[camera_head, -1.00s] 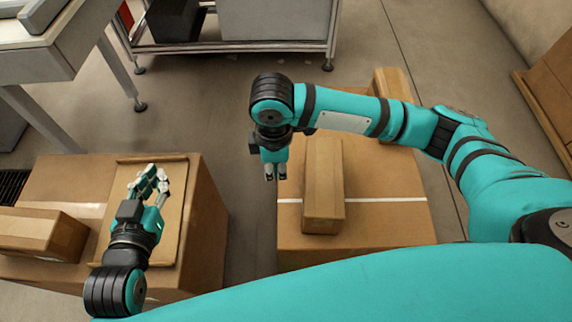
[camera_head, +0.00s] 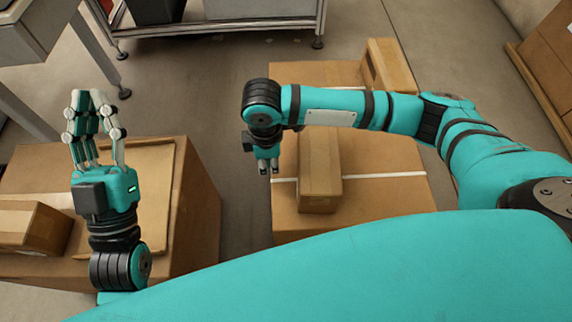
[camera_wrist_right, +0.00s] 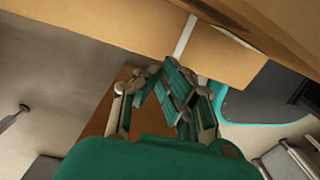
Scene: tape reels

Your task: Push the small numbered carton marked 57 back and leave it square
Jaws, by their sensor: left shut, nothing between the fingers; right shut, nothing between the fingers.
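No number 57 is readable on any carton. A small long carton (camera_head: 320,168) lies on top of a large taped box (camera_head: 385,190), roughly along the box's depth. My right gripper (camera_head: 268,170) is shut and empty, pointing down just left of this carton, with a small gap between them. In the right wrist view its fingers (camera_wrist_right: 170,72) are beside the large box's cardboard (camera_wrist_right: 110,22) and white tape. My left gripper (camera_head: 90,98) is shut and empty, raised above the left box, fingers pointing away from me.
Another small carton (camera_head: 388,66) stands at the back of the right box. A further carton (camera_head: 32,228) and a flat cardboard piece (camera_head: 152,165) lie on the left box (camera_head: 190,215). A floor gap separates the two boxes. A metal cart (camera_head: 215,27) stands behind.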

